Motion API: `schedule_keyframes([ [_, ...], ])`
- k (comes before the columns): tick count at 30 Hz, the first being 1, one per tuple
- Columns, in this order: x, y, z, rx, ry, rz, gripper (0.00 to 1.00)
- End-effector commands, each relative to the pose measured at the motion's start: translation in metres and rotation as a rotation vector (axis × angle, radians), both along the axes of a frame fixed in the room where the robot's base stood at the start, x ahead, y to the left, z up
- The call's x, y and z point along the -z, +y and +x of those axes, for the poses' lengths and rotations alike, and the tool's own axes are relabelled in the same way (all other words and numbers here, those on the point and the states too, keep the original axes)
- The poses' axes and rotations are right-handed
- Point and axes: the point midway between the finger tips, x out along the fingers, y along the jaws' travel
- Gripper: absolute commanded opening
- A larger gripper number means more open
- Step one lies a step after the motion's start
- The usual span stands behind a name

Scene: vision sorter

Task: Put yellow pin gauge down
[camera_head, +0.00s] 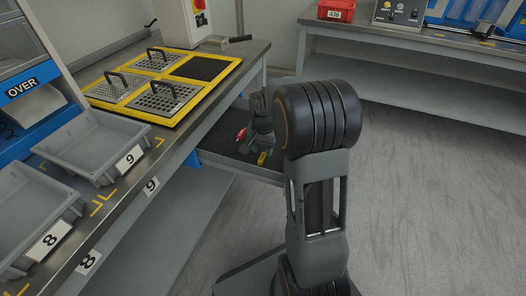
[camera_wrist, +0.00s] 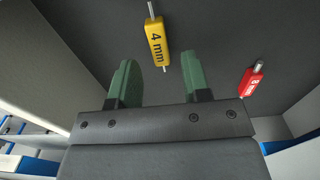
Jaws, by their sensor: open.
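The yellow pin gauge (camera_wrist: 157,42), marked "4 mm", lies on a dark surface in the wrist view, with a thin pin at each end. It lies just beyond my gripper (camera_wrist: 158,75), roughly between the lines of its two green fingers, and neither finger touches it. The fingers are apart and nothing is between them. In the head view the yellow pin gauge (camera_head: 262,158) lies in an open dark-lined drawer (camera_head: 225,146), and my gripper is over that drawer, partly hidden by my own arm.
A red pin gauge (camera_wrist: 252,80) lies to the right; it also shows in the head view (camera_head: 241,134). Grey bins (camera_head: 95,150) and a yellow-framed board (camera_head: 165,85) with handled plates stand on the bench. The drawer's bare lining surrounds both gauges.

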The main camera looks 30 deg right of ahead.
Motion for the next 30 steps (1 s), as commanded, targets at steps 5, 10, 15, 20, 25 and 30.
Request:
schedule_keyframes([
  [5, -0.043, 0.0, 0.0, 0.0, -0.004, -0.001, 0.44],
  [10, -0.07, 0.0, 0.001, 0.0, -0.004, -0.001, 0.44],
  [15, -0.088, 0.0, 0.0, 0.0, -0.002, -0.001, 0.44],
  [20, -0.103, 0.012, -0.012, -0.067, -0.022, -0.005, 0.44],
  [25, -0.121, 0.049, -0.06, -0.312, -0.092, -0.028, 0.44],
  [30, -0.123, 0.079, -0.113, -0.569, -0.16, -0.057, 0.44],
])
